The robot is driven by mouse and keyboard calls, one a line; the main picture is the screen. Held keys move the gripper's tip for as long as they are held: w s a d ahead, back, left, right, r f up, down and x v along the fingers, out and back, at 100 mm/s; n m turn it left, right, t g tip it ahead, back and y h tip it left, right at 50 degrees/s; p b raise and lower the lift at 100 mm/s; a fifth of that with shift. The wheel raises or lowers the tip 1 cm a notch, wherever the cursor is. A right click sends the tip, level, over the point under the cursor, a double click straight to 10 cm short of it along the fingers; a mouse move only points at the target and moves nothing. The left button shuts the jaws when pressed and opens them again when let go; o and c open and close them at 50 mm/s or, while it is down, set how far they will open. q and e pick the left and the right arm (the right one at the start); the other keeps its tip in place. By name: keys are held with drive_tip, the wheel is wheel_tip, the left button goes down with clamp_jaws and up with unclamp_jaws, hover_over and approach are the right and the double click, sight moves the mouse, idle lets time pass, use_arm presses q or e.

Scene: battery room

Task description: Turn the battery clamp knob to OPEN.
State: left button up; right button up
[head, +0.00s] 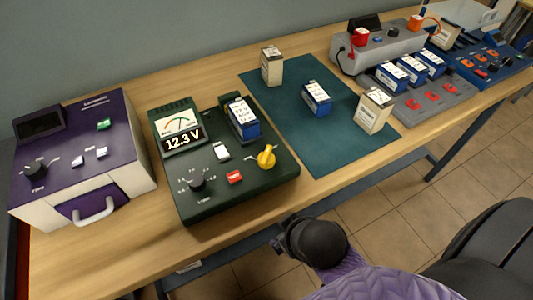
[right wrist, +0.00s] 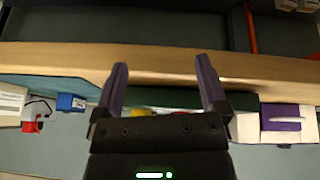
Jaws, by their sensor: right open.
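The yellow clamp knob (head: 266,158) stands on the right front of the dark green tester (head: 240,205). Its pointer end sticks up, and labels beside it are too small to read. A blue battery (head: 243,119) sits upright in the tester behind the knob. In the right wrist view my right gripper (right wrist: 160,78) is open and empty, facing the table's front edge. A yellow bit (right wrist: 138,111), likely the knob, shows past the gripper body there, apart from the fingers. In the head view my right arm is at the bottom, off the table; its fingertips cannot be made out.
The tester also has a black dial (head: 198,184), a red button (head: 235,177) and a voltage display (head: 183,140). A purple machine (head: 80,150) stands left. A teal mat (head: 315,145) with several batteries lies right. A dark chair (head: 480,250) is at bottom right.

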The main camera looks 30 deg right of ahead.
drive_tip(key=w+a+r+n+t+y, duration=0.25)
drive_tip(key=w+r+t, duration=0.35)
drive_tip(key=w+r, duration=0.3)
drive_tip(key=w+a+r+n+t+y, duration=0.1)
drive_tip(key=w+a+r+n+t, duration=0.25)
drive_tip(key=w+r+t, duration=0.5)
drive_tip(key=s+a+r+n+g+y, duration=0.3)
drive_tip(key=a+r+n+g+y, duration=0.2)
drive_tip(key=a+r+n+y, duration=0.65)
drive_tip(key=n+g+h, duration=1.5)
drive_tip(key=n, duration=0.2)
hover_over(266, 154)
drive_tip(key=shift+m, duration=0.25)
wheel_tip(266, 154, down, 15)
wheel_tip(266, 154, down, 10)
drive_tip(key=shift+r+b, duration=0.15)
drive_tip(key=shift+b, duration=0.95)
clamp_jaws()
